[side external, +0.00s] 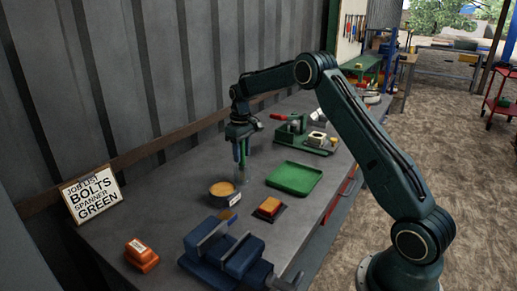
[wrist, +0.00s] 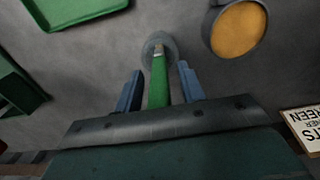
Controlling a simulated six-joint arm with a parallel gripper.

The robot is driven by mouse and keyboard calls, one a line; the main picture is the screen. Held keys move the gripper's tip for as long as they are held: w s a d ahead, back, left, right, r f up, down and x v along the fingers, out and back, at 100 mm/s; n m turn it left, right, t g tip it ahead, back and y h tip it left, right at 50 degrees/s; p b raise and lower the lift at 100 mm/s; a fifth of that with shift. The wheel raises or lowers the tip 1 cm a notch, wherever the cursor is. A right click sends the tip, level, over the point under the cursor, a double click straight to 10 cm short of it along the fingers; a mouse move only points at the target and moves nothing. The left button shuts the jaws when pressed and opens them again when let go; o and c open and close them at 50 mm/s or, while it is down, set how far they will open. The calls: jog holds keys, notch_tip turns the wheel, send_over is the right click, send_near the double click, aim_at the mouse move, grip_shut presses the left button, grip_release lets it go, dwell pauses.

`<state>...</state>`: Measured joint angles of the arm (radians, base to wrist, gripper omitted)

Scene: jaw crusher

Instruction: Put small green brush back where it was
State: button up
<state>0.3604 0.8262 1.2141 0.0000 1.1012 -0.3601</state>
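The small green brush (wrist: 158,82) is upright between my gripper's fingers in the wrist view. Its far end, with a pale band, lies within the rim of a round grey, see-through cup (wrist: 152,45). My gripper (wrist: 159,68) has its two blue fingers apart, one on each side of the green handle, with a gap showing on both sides. In the side view my gripper (side external: 241,158) points down over the cup (side external: 240,177), and the green handle (side external: 243,150) shows between the fingers. Whether the brush touches the cup bottom cannot be seen.
A bowl of orange-brown material (side external: 222,189) stands close to the cup. A green tray (side external: 294,178) lies to the right. A job-list sign (side external: 91,193) leans at the wall.

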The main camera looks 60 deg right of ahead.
jog(key=shift+r, duration=0.15)
notch_tip(320, 180, up, 12)
jog(key=shift+f, duration=0.1)
dwell(0.6)
dwell(0.5)
jog(key=shift+s+a+r, duration=0.2)
jog(key=shift+a+r, duration=0.1)
jog(key=shift+r, duration=0.3)
jog(key=s+a+r+t, duration=0.1)
jog(key=s+a+r, duration=0.45)
jog(key=s, duration=0.25)
jog(key=s+a+r+t, duration=0.2)
jog(key=s+a+r, duration=0.3)
jog(key=s+a, duration=0.25)
jog(key=s+a+f+t, duration=0.1)
jog(key=s+a+f, duration=0.1)
jog(key=s, duration=0.5)
jog(key=s+a+f, duration=0.2)
jog(key=s, duration=0.4)
jog(key=s+a+f+t, duration=0.1)
jog(key=s+a+f, duration=0.1)
jog(key=s, duration=0.5)
jog(key=shift+s+a+f+t, duration=0.25)
jog(key=shift+s+a+t, duration=0.1)
jog(key=shift+a, duration=0.1)
